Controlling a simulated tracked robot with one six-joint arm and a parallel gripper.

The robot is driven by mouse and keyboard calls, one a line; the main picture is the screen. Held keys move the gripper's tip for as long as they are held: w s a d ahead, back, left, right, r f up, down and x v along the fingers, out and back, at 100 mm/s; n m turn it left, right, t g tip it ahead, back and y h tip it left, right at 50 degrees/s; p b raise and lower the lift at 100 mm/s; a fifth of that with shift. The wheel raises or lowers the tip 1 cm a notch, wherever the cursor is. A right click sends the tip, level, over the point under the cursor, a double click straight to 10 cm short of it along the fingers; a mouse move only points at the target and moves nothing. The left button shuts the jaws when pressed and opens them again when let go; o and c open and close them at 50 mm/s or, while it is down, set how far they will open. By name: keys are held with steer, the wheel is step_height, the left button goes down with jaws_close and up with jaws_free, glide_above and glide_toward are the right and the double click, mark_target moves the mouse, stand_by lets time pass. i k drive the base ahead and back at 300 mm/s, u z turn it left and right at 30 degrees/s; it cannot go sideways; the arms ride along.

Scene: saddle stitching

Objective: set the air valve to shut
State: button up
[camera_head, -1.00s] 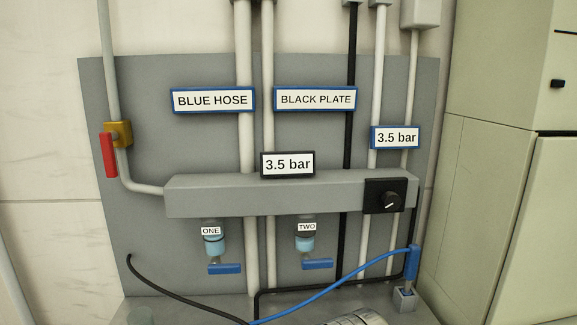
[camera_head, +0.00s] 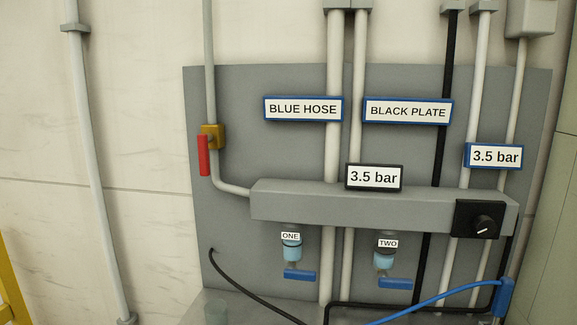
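The air valve has a yellow body (camera_head: 213,133) on the grey vertical pipe at the left of the panel. Its red handle (camera_head: 204,156) hangs straight down beside the pipe, about parallel to it. The pipe bends below the valve and runs into the grey manifold bar (camera_head: 345,207). A display on the bar (camera_head: 374,177) reads 3.5 bar. My gripper is not in this view.
Blue-handled drains (camera_head: 299,275) and (camera_head: 396,283) hang under the bar, labelled ONE and TWO. A black hose (camera_head: 250,289) and a blue hose (camera_head: 440,296) run low. A yellow frame (camera_head: 12,285) stands far left.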

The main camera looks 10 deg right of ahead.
mark_target(203, 139)
steer(key=u, duration=0.8)
steer(key=i, duration=0.65)
steer(key=u, duration=1)
